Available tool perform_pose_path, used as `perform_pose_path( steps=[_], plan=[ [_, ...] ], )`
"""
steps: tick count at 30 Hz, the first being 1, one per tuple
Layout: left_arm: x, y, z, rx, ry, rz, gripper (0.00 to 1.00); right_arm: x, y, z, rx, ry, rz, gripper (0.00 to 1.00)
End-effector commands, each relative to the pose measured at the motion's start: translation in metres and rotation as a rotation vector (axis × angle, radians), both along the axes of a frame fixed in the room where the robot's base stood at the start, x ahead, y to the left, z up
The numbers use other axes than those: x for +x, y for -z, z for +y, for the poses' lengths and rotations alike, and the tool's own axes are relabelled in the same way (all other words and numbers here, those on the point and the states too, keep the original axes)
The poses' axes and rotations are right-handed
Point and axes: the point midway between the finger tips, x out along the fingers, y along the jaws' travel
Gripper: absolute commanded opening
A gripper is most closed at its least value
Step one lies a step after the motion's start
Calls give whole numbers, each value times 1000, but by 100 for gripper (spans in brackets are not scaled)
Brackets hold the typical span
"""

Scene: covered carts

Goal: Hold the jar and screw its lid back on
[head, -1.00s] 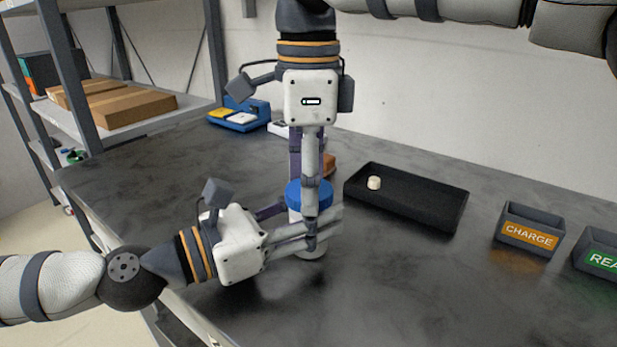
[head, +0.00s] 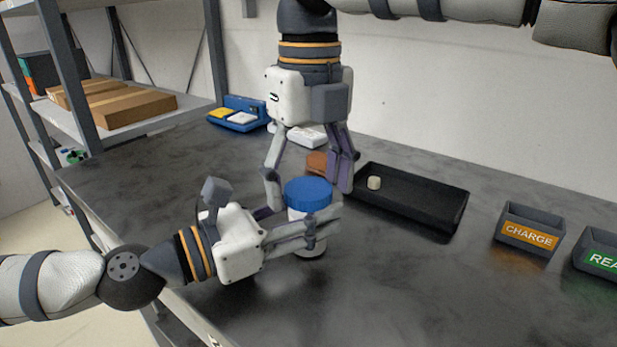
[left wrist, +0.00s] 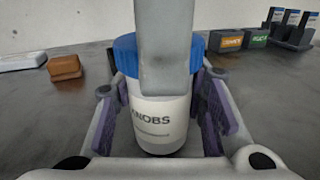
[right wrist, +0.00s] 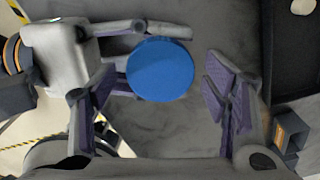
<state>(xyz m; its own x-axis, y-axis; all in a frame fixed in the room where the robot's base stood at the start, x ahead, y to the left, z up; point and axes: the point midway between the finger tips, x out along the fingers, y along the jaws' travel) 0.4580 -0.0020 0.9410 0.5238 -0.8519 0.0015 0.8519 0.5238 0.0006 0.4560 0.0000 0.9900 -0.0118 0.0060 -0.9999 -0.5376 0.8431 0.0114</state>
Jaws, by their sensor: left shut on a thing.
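The jar (head: 309,245) stands upright on the dark table, with a white body whose label reads "KNOBS" in the left wrist view (left wrist: 155,120). The blue lid (head: 308,192) sits on top of the jar; it also shows in the right wrist view (right wrist: 160,69). I cannot tell how tightly it is seated. My left gripper (head: 300,233) is shut on the jar body from the side. My right gripper (head: 308,190) points down above the lid, fingers spread to either side of it and apart from it. The right gripper is open and empty.
A black tray (head: 430,212) with a small pale piece (head: 374,183) lies to the right. A brown block (head: 317,162) is behind the jar. The CHARGE bin (head: 528,232) and a green-labelled bin (head: 600,255) stand at the right. The front table area is clear.

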Motion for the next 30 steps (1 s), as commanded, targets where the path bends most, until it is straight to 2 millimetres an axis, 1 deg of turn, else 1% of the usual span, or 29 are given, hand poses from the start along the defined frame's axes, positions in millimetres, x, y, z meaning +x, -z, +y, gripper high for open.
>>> perform_pose_path(
  steps=[3, 5, 10, 14, 21, 23, 26, 29, 30],
  plan=[
    [0, 0, 0, 0, 2, 0, 0, 0, -1, 0, 1, -1, -1, 69],
    [-1, 0, -1, 0, 2, 0, 0, 0, -5, 1, 2, -1, -3, 69],
    [-1, 0, -1, 0, 3, 0, 0, 1, -31, 1, 2, 0, -3, 69],
    [-1, 0, -1, 1, 3, 1, 0, 1, -43, 1, 1, 0, -3, 69],
    [-1, 0, -1, 0, 3, 1, 0, 0, -46, 0, 1, -1, -2, 69],
    [-1, 0, -1, 0, 3, 1, 0, 1, -46, 0, 1, -4, -2, 66],
    [-1, 0, -1, 1, 3, 1, 0, 1, -49, 1, 2, -86, -4, 66],
    [-1, 0, -1, 1, 3, 1, 0, 2, -57, 2, 2, -324, -7, 66],
    [-1, 0, -1, 1, 3, 1, 0, 3, -61, 2, 3, -441, -7, 66]
  ],
)
